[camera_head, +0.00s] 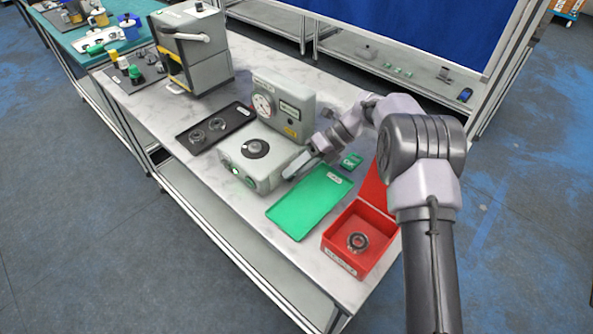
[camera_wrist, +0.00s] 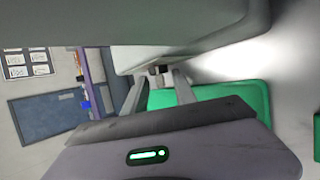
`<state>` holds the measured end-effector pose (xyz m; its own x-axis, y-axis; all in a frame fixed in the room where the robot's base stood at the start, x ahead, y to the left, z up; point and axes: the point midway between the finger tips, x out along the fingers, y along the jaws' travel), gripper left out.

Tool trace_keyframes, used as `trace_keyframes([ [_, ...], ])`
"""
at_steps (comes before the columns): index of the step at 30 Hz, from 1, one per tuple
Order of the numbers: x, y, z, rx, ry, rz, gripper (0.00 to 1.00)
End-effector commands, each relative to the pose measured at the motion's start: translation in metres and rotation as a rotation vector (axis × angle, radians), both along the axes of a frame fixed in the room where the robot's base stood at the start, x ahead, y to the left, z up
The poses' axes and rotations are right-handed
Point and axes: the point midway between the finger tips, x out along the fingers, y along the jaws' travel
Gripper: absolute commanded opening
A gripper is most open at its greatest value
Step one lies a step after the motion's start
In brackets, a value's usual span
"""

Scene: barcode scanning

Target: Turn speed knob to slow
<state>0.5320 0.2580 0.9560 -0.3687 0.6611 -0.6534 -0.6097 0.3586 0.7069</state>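A grey machine (camera_head: 262,172) stands on the marble-topped table, with a dark round plate on its low front part and a dial (camera_head: 263,104) on its upright back part. My gripper (camera_head: 291,172) is low at the right side of the machine in the head view. In the wrist view, my gripper (camera_wrist: 160,84) has its two fingers spread apart. A small grey and brown knob-like part (camera_wrist: 158,76) shows beyond and between the fingertips, beside a pale housing. I cannot tell whether the fingers touch it. No speed markings are readable.
A green tray (camera_head: 308,203) and a red bin (camera_head: 352,262) holding a metal ring lie to the right of the machine. A black tray (camera_head: 229,113) with two rings is on its left. A green block (camera_head: 350,161) lies behind my gripper.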

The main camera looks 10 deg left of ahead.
Motion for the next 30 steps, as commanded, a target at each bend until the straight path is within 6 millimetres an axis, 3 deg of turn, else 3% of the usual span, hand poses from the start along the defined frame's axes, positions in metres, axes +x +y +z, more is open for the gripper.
trace_keyframes([
  [2,0.0001,-0.0002,0.0002,0.0,0.0,0.0,0.33],
  [7,0.0002,-0.0003,0.0003,0.0,0.0,0.0,0.0],
  [19,-0.0015,0.0007,0.0029,-0.031,-0.049,0.001,0.0],
  [30,-0.0071,0.0038,0.0062,-0.179,-0.304,0.004,0.0],
])
